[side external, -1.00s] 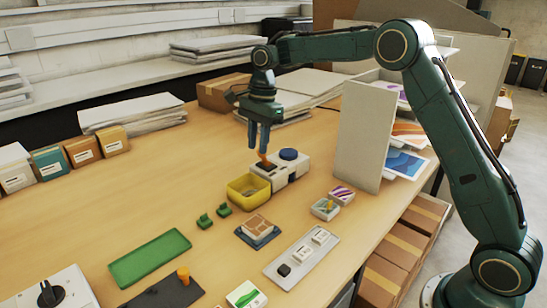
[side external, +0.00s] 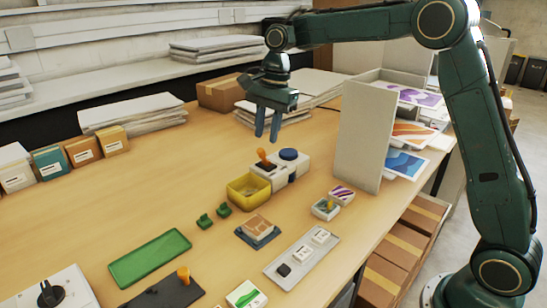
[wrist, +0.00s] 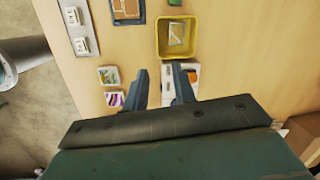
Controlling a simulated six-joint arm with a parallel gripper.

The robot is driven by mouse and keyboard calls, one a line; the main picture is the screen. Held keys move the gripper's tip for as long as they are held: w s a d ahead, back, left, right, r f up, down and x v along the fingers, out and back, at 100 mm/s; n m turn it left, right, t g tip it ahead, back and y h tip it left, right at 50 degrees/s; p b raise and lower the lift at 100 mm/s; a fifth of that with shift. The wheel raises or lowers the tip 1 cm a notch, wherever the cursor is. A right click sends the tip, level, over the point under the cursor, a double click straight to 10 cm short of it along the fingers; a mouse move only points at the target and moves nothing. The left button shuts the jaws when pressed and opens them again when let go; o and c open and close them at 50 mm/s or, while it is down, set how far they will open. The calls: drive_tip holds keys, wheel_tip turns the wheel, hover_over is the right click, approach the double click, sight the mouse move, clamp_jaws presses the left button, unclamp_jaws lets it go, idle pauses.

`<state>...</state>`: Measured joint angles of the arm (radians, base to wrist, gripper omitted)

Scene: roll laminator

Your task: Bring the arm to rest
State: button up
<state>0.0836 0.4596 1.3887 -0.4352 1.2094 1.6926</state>
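My gripper (side external: 267,132) hangs over the table with its fingers pointing down. It is empty, and its two fingers stand apart in the wrist view (wrist: 159,88). Below it, clear of the fingertips, an orange-handled tool (side external: 262,155) stands on a white unit (side external: 289,170) with a dark blue round top. My arm reaches in from the right, its forearm nearly level above the table. In the wrist view the white unit is partly hidden behind the right finger.
A yellow bin (side external: 240,190) touches or nearly touches the white unit. An upright grey panel (side external: 362,135) stands to the right, beside shelves of colour prints. A cardboard box (side external: 222,93) and paper stacks lie behind. A green tray (side external: 150,258) lies at front left.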

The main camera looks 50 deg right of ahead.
drive_tip(key=s+r+n+t+h, duration=0.1)
drive_tip(key=s+r+n+t, duration=0.15)
drive_tip(key=s+n, duration=0.65)
drive_tip(key=s+r+n+t, duration=0.15)
drive_tip(key=s+r, duration=0.25)
drive_tip(key=s, duration=1.1)
drive_tip(key=s+d+f+n, duration=0.1)
drive_tip(key=s+f+n, duration=0.3)
drive_tip(key=s, duration=0.4)
drive_tip(key=shift+s+d+f+n+t+h, duration=0.15)
drive_tip(key=shift+s+n+t+h, duration=0.2)
drive_tip(key=shift+n, duration=0.2)
